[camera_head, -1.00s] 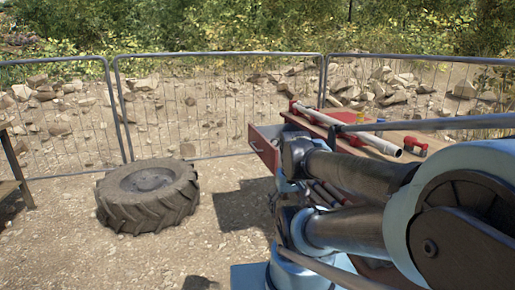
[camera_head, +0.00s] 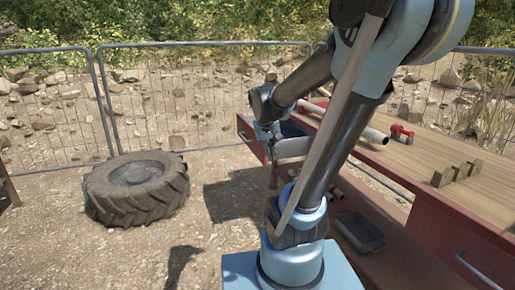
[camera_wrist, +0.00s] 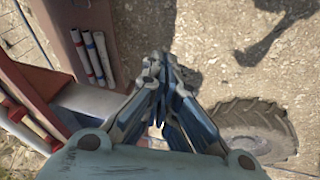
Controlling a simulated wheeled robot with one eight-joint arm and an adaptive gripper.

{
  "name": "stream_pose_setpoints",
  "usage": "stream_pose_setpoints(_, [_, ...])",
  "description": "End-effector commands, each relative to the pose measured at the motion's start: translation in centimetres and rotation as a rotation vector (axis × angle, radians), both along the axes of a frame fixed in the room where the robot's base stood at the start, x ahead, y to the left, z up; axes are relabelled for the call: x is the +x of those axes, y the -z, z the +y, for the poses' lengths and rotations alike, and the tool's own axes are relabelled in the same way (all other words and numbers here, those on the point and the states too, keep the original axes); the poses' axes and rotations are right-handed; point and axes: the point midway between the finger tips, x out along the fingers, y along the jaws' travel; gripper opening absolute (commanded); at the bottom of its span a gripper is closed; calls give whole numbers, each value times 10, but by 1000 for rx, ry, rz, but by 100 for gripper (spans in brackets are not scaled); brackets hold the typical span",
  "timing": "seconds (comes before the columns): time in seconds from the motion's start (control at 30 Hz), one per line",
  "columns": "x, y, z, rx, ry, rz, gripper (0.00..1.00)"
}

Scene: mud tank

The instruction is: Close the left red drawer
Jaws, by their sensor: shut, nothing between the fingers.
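The left red drawer (camera_head: 250,138) sticks out from the left end of the red workbench in the head view, pulled open. Its front faces the tire side, and its grey inside shows in part behind my arm. My gripper (camera_head: 272,152) is beside the drawer front, partly hidden by my wrist. In the wrist view my gripper (camera_wrist: 160,62) has its fingers together with nothing between them. Red bench parts (camera_wrist: 40,85) lie to its left there. I cannot tell whether the fingers touch the drawer.
The workbench top (camera_head: 440,160) carries a pipe (camera_head: 374,136), a red tool (camera_head: 402,133) and wooden blocks (camera_head: 455,173). A grey bin (camera_head: 360,232) sits on the lower shelf. A large tire (camera_head: 137,187) lies left on open gravel. A metal fence (camera_head: 200,100) runs behind.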

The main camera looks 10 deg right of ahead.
Motion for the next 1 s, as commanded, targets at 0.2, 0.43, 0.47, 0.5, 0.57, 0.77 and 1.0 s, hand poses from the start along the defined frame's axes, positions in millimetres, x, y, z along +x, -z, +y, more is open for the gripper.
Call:
stream_pose_setpoints(0.2, [63, -8, 8, -52, -6, -35, 0])
stream_pose_setpoints(0.43, [127, -7, 18, -107, -8, -73, 0])
stream_pose_setpoints(0.47, [135, -6, 20, -114, -9, -78, 0])
stream_pose_setpoints(0.5, [146, -5, 23, -123, -11, -86, 0])
stream_pose_setpoints(0.57, [163, -3, 27, -136, -13, -98, 0])
stream_pose_setpoints(0.77, [217, 9, 43, -179, -19, -137, 0])
stream_pose_setpoints(1.0, [269, 27, 62, -221, -26, -178, 0])
